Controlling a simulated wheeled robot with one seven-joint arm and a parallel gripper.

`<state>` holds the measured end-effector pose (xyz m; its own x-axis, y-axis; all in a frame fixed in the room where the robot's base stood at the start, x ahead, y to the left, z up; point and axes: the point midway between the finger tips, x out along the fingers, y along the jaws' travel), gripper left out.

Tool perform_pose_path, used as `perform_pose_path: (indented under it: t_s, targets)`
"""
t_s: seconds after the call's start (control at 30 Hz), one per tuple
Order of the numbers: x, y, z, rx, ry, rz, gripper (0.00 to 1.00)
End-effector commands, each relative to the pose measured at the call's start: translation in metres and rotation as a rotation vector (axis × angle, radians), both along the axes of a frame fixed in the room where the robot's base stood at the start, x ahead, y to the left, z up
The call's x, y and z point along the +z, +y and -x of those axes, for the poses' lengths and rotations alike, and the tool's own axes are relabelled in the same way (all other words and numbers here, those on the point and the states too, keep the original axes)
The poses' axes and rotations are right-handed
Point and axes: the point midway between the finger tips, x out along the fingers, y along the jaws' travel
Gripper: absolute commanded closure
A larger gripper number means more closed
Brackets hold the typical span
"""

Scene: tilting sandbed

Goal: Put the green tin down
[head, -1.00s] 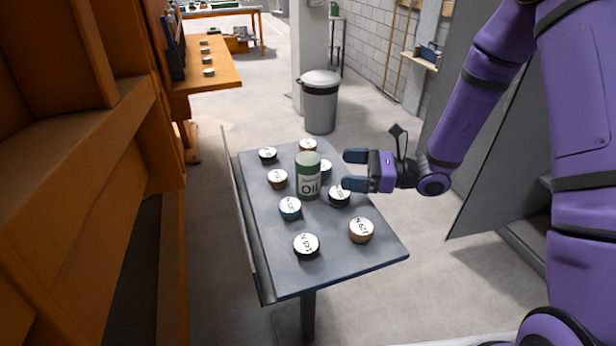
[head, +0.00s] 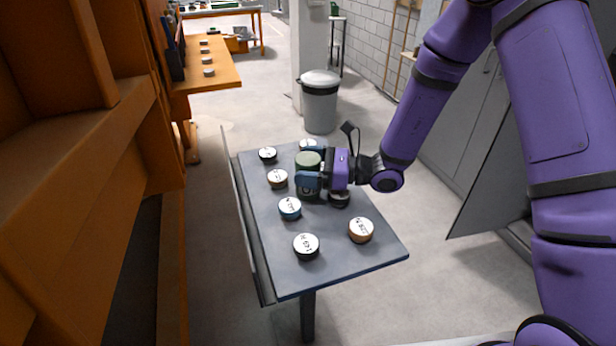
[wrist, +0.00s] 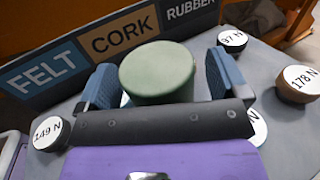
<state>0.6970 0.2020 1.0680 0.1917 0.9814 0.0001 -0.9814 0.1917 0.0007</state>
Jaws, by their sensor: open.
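The green tin (head: 308,160), green on top with a pale label reading OIL in the earlier head view, stands upright on the grey tilting bed (head: 330,268). My gripper (head: 309,166) is around it from the right. In the wrist view the tin (wrist: 157,72) stands between my two open blue fingers (wrist: 160,80), with small gaps visible beside it. In the head view my gripper hides much of the tin's lower part.
One dark weight (head: 339,198) is close under my gripper. A board (wrist: 110,42) with FELT, CORK and RUBBER signs lies beyond the tin.

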Motion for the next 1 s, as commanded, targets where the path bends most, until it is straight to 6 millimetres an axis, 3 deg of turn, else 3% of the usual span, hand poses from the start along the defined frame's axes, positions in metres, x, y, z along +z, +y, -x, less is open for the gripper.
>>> perform_pose_path:
  t_s: [0.13,0.4,0.47,0.77,1.0]
  targets:
    - [0.000,0.000,0.000,0.000,0.000,0.000,0.07]
    - [0.000,-0.001,0.000,0.000,0.000,0.000,0.69]
    - [0.000,0.000,0.000,0.000,0.000,-0.001,0.78]
    - [0.004,-0.001,0.000,0.000,-0.001,-0.001,0.78]
    - [0.026,-0.001,0.000,-0.001,-0.003,-0.001,0.78]
